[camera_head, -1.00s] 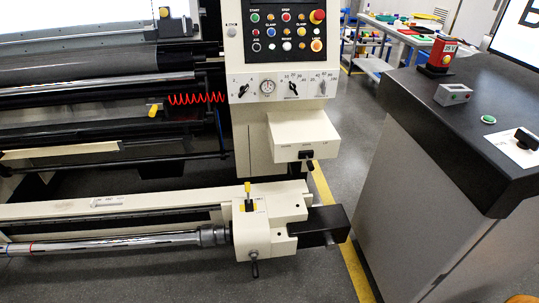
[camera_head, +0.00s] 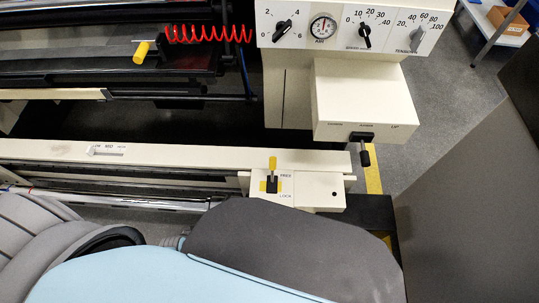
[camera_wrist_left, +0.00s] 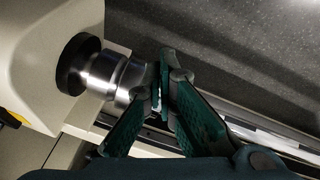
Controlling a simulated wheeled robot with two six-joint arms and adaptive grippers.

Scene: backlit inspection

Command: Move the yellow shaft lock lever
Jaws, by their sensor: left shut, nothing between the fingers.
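The yellow shaft lock lever (camera_head: 272,164) stands on a black base on the cream end block (camera_head: 312,190). Its yellow tip points toward the top of the picture, by the FREE label; the LOCK label is below. My left gripper (camera_wrist_left: 164,78) shows in the left wrist view, its green fingers shut and empty. They are in front of or beside a shiny metal shaft end (camera_wrist_left: 108,72); contact is unclear. In the head view my grey and light-blue arm parts hide this gripper and the block's lower front. My right gripper is not in view.
A cream control box (camera_head: 365,100) with a black handle overhangs to the upper right of the block. A long cream rail (camera_head: 180,153) runs left from it. A red coiled hose (camera_head: 208,34) and another yellow-ended handle are higher up. A grey cabinet (camera_head: 460,185) stands at right.

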